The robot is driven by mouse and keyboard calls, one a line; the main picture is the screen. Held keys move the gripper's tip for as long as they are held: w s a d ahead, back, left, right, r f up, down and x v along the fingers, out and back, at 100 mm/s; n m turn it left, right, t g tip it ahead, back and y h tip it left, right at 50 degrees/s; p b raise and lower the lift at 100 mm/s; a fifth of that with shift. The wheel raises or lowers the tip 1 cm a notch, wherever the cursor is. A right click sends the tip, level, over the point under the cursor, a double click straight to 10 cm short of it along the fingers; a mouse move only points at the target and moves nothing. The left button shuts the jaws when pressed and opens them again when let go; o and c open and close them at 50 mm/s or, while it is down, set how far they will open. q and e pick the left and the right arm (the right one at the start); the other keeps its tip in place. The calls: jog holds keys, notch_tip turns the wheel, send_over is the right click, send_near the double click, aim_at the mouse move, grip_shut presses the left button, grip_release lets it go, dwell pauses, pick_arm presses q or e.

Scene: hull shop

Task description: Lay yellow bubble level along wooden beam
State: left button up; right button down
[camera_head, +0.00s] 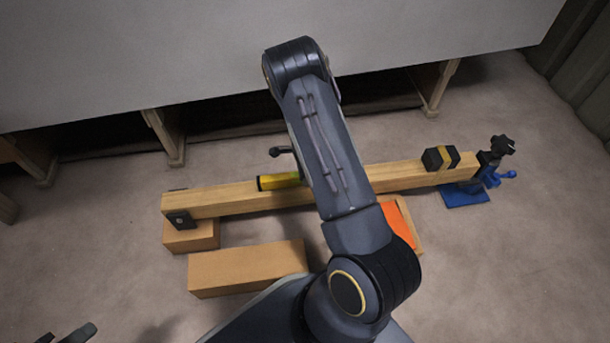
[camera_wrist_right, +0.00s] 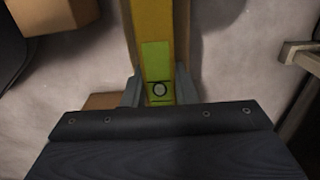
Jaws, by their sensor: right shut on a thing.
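The wooden beam (camera_head: 235,198) runs across the floor area in the head view, tilted slightly up to the right. The yellow bubble level (camera_head: 275,182) shows over the beam's middle left part, lined up with it; my right arm hides its right part. In the right wrist view the level (camera_wrist_right: 152,22) runs lengthwise with a green section and a round vial. My right gripper (camera_wrist_right: 159,75) is shut on the level, one finger at each side. I cannot tell whether the level touches the beam. Part of my left gripper (camera_head: 68,335) shows at the bottom left edge; its opening is unclear.
A cardboard-coloured box (camera_head: 247,268) lies in front of the beam. An orange-topped item (camera_head: 400,222) is partly behind my arm. A pale panel (camera_head: 150,60) stands behind.

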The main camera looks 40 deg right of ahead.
jog(key=c, duration=1.2)
grip_release()
jog(key=shift+f, duration=0.1)
jog(key=shift+o, duration=0.2)
